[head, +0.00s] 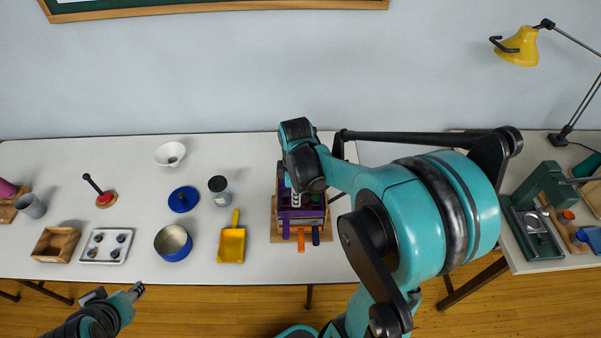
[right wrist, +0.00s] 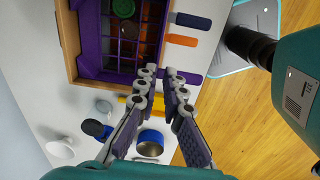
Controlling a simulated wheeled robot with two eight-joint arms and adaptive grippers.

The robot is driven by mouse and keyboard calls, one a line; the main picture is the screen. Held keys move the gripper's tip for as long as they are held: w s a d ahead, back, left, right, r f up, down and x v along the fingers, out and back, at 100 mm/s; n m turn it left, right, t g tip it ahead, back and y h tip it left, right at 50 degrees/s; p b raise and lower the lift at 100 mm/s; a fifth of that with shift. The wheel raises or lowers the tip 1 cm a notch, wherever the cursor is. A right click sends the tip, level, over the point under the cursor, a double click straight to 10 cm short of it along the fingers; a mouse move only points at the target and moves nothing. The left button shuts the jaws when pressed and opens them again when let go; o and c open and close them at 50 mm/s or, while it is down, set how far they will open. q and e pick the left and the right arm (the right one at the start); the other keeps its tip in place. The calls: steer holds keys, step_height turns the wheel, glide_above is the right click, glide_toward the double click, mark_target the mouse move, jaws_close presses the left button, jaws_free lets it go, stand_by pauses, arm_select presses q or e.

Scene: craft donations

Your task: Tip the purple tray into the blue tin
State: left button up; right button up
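The purple tray (head: 284,200) sits in a wooden frame at the middle of the table; the right wrist view shows its purple wall (right wrist: 90,50) and gridded inside with a green disc and a brownish disc. My right gripper (right wrist: 160,75) is over the tray's front edge, beside a purple tab (right wrist: 191,77). Its fingers are apart with a gap between them; contact with the tray is unclear. The blue tin (head: 173,243) stands open and upright to the left; it also shows in the right wrist view (right wrist: 150,143). My left gripper (head: 137,290) is low at the left, before the table, its fingers too small to read.
A yellow dustpan (head: 231,245) lies between tin and tray. A blue lid (head: 183,199), a dark-lidded jar (head: 219,190) and a white bowl (head: 170,154) stand behind. Left of the tin is a white tray (head: 106,246) with several cups. An orange tab (head: 301,241) sticks out frontward.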

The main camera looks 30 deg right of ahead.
mark_target(285, 214)
steer(key=f+b, duration=0.1)
steer(key=f, duration=0.4)
steer(key=f+b, duration=0.1)
steer(key=f, duration=0.2)
steer(key=shift+d+b, duration=0.3)
steer(key=shift+b, duration=0.05)
steer(key=shift+w, duration=0.1)
steer(key=shift+r, duration=0.1)
jaws_close()
steer(key=shift+r, duration=0.2)
